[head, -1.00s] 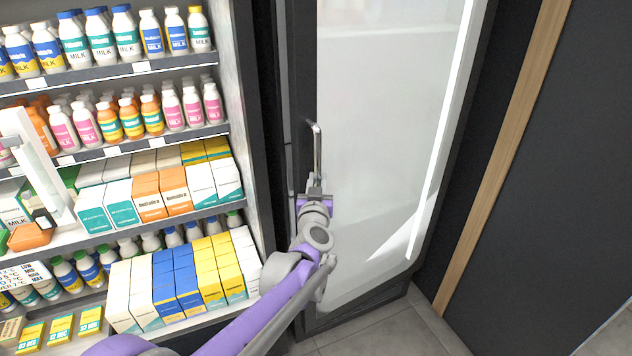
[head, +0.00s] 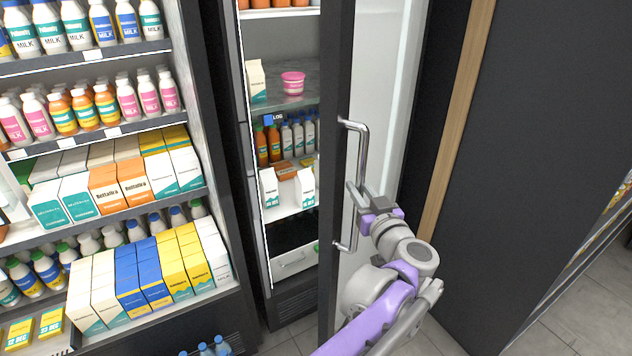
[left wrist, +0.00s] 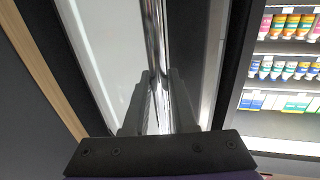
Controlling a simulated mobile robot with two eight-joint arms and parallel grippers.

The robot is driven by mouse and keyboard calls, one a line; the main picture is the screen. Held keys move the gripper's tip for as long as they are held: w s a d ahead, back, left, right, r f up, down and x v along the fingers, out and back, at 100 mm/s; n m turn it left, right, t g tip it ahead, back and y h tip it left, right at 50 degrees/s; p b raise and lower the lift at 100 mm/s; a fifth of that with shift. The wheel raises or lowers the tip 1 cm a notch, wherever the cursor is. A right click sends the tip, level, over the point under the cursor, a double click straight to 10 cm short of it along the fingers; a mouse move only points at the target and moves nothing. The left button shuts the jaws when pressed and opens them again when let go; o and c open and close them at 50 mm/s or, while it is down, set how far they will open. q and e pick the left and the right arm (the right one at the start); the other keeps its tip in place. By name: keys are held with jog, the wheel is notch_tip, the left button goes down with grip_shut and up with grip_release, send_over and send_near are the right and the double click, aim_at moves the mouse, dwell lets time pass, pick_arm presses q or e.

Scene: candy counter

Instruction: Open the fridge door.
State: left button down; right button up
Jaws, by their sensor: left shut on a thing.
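The fridge door (head: 336,150) stands partly open in the head view, its dark frame edge toward me and its glass to the right. A vertical metal handle (head: 361,150) is fixed to the door. My left gripper (head: 358,192) is shut on the lower half of this handle. In the left wrist view the handle (left wrist: 156,40) runs between the two dark fingers of my left gripper (left wrist: 158,105). The fridge inside (head: 285,100) shows left of the door edge, with bottles and cartons on its shelves. My right gripper is not in view.
An open shelf unit (head: 110,222) with milk bottles and boxes stands to the left. A dark wall (head: 540,120) with a wooden strip (head: 456,120) is to the right of the door. Bare tiled floor (head: 555,320) shows at the lower right.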

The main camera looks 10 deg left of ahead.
pick_arm(q)
jog(key=s+d, duration=0.2)
jog(key=d, duration=0.9)
jog(key=shift+d, duration=0.3)
jog(key=shift+s+r, duration=0.1)
jog(key=c, duration=1)
grip_release()
jog(key=v, duration=1)
jog(key=shift+s, duration=0.35)
jog(key=shift+d, duration=0.1)
